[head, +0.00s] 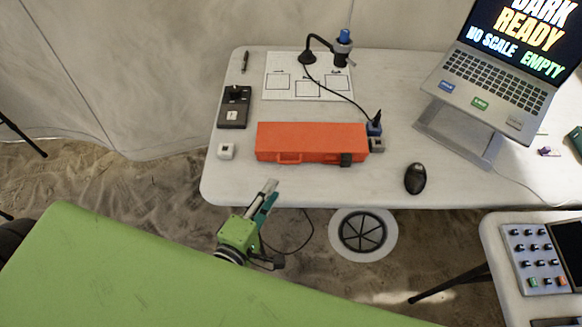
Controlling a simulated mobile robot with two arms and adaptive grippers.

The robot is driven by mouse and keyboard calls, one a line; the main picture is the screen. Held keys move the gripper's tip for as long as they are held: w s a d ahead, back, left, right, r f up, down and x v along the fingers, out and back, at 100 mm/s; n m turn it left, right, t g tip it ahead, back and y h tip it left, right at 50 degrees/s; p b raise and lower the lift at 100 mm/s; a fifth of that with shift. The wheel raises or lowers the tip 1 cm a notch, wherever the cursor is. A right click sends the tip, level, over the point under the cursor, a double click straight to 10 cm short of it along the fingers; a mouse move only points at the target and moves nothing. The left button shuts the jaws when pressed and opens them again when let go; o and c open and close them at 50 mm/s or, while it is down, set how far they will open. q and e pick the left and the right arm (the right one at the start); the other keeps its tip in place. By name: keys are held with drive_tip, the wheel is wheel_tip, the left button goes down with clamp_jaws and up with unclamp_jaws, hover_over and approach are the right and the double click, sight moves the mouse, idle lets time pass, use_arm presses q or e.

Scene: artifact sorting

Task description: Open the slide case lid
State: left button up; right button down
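The slide case appears to be the long orange case (311,140) lying on the white table. Its lid looks shut. An orange handle (290,158) and a dark block (346,159), perhaps a latch, are on its front edge. My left gripper (266,196) is just off the table's front edge, below and left of the case, and apart from it. Its light grey and teal finger parts point up and to the right, close together in this view. I cannot tell whether they are parted. My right gripper is not in view.
A computer mouse (415,178) lies right of the case, and small blue and grey blocks (375,143) touch or adjoin its right end. A lamp-like stand (342,48) and laptop (497,82) stand behind. The front strip is clear.

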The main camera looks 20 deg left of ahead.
use_arm(q)
drive_tip(key=b+x, duration=0.3)
drive_tip(key=x, duration=0.7)
drive_tip(key=shift+s+f+b, duration=0.1)
drive_tip(key=shift+f+b, duration=0.1)
drive_tip(key=shift+b, duration=0.2)
drive_tip(key=shift+w+d, duration=0.1)
drive_tip(key=shift+w, duration=0.45)
clamp_jaws()
